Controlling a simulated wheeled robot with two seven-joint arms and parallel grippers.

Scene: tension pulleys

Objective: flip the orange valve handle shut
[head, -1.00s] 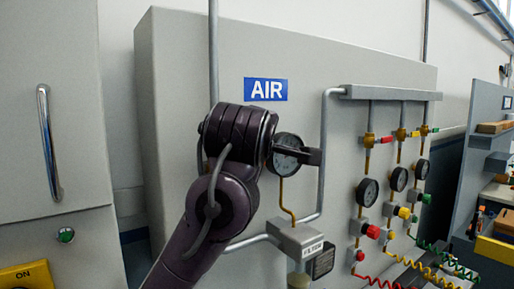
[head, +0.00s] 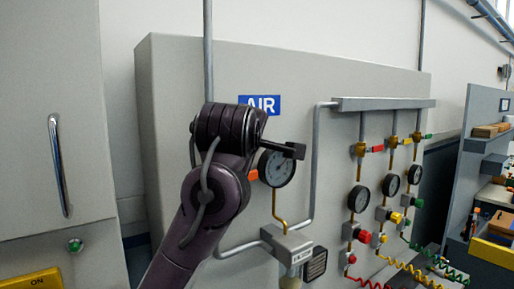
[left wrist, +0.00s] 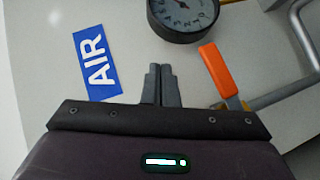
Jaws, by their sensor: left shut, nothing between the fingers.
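The orange valve handle (left wrist: 222,70) shows in the left wrist view, to the right of my fingers and below the dial gauge (left wrist: 183,12). In the head view only a small orange piece of the handle (head: 253,175) shows, left of the gauge (head: 277,168); my arm hides the rest. My left gripper (head: 294,151) is shut and empty, in front of the gauge's upper edge as seen from the head. In the left wrist view its closed fingertips (left wrist: 161,69) lie between the AIR sign and the handle, apart from the handle in the picture. My right gripper is not in view.
The blue AIR sign (head: 261,104) is on the grey panel (head: 175,85) behind my arm. A filter block (head: 287,243) sits below the gauge. Three drop lines with small gauges and red, yellow and green handles hang from a manifold (head: 383,104) at right.

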